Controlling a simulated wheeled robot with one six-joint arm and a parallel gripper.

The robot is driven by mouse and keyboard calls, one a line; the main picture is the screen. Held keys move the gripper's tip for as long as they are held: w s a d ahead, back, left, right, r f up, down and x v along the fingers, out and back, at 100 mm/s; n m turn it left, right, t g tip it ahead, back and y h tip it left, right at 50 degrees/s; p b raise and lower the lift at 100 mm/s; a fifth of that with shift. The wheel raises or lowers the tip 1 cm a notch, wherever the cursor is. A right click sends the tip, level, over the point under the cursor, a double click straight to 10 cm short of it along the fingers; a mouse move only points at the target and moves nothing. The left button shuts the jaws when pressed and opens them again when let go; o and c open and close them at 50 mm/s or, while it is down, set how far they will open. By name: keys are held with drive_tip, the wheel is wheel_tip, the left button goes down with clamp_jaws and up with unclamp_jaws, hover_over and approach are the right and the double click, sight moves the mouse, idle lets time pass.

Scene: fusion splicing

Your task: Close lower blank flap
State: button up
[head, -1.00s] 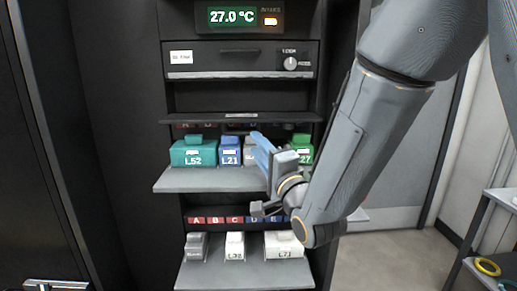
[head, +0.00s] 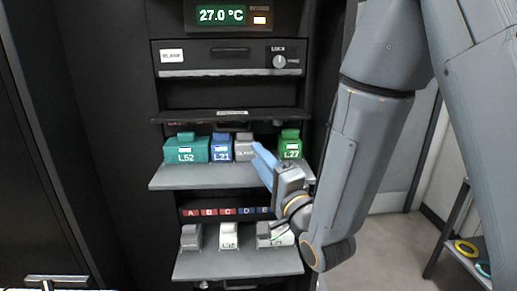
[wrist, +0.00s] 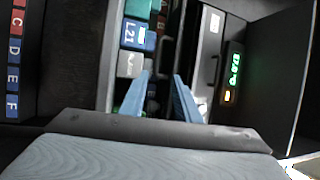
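The lower flap (head: 240,266) is a grey panel folded down flat at the bottom of the dark cabinet in the head view. It bears a few grey and white boxes. Above it, another grey flap (head: 210,178) is also folded down and bears several coloured boxes. My gripper (head: 259,153) is in front of the upper flap at its right half, above the lower flap. In the wrist view my gripper (wrist: 162,85) has its two blue fingers apart with nothing visibly held. My arm's wrist partly covers the white box (head: 270,238) at the right of the lower flap.
Teal box L52 (head: 186,149), blue box L21 (head: 222,150), a grey box (head: 244,150) and green box L27 (head: 290,147) stand on the upper flap near my fingers. A lettered strip (head: 225,211) lies between the flaps. A drawer (head: 230,58) is above. Floor shows at right.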

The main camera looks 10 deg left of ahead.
drive_tip(key=shift+s+d+p, duration=0.35)
drive_tip(key=shift+s+p, duration=0.2)
drive_tip(key=shift+p, duration=0.85)
drive_tip(key=shift+f, duration=0.1)
